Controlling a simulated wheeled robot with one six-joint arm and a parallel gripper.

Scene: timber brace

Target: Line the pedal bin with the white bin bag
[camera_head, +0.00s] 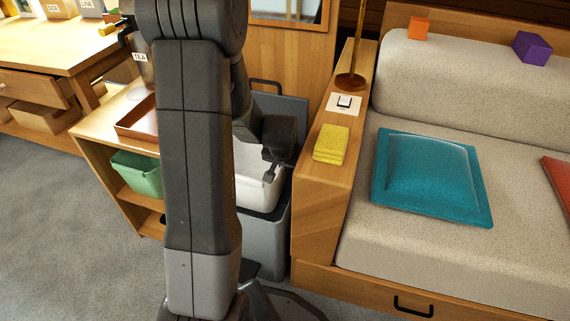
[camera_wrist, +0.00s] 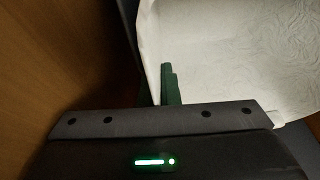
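The white bin bag (camera_head: 256,193) sits in the top of the grey pedal bin (camera_head: 265,240), with white sides showing above the grey body. The bin's dark lid (camera_head: 288,108) stands raised behind it. My gripper (camera_head: 268,174) points down at the bag's right edge in the head view. In the wrist view the bag (camera_wrist: 235,55) spreads open at the right, and my dark green fingers (camera_wrist: 169,84) are close together at its edge. They appear shut on the bag's rim. My arm hides the left part of the bin and bag.
A wooden sofa arm with a yellow sponge (camera_head: 330,144), a switch (camera_head: 344,102) and a lamp stem stands close right of the bin. A shelf with a green basket (camera_head: 137,174) and a brown tray (camera_head: 137,118) is at left. Open floor (camera_head: 70,210) lies front left.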

